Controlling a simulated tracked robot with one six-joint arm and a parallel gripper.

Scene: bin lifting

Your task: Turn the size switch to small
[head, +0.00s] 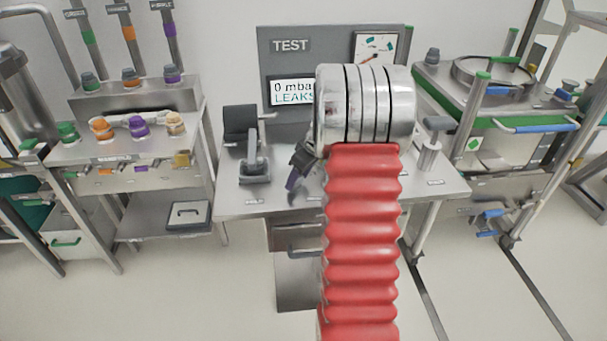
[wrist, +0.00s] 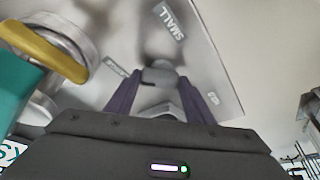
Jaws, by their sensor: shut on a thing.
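The size switch is a small grey knob (wrist: 160,74) on a pale metal panel in the wrist view. A SMALL label (wrist: 169,22) lies beyond it; two more labels, to its left (wrist: 115,68) and right (wrist: 212,97), are too blurred to read. My gripper (wrist: 160,82) has its purple fingers on either side of the knob and is shut on it. Where the knob points cannot be told. In the head view my gripper (head: 296,172) is low over the test bench (head: 270,208), partly behind my red-sleeved arm, and the switch is hidden.
On the bench are a dark-topped stand (head: 252,165) and a metal post (head: 430,150). A display (head: 292,92) reads 0 mbar and LEAKS. A side table (head: 130,150) stands left.

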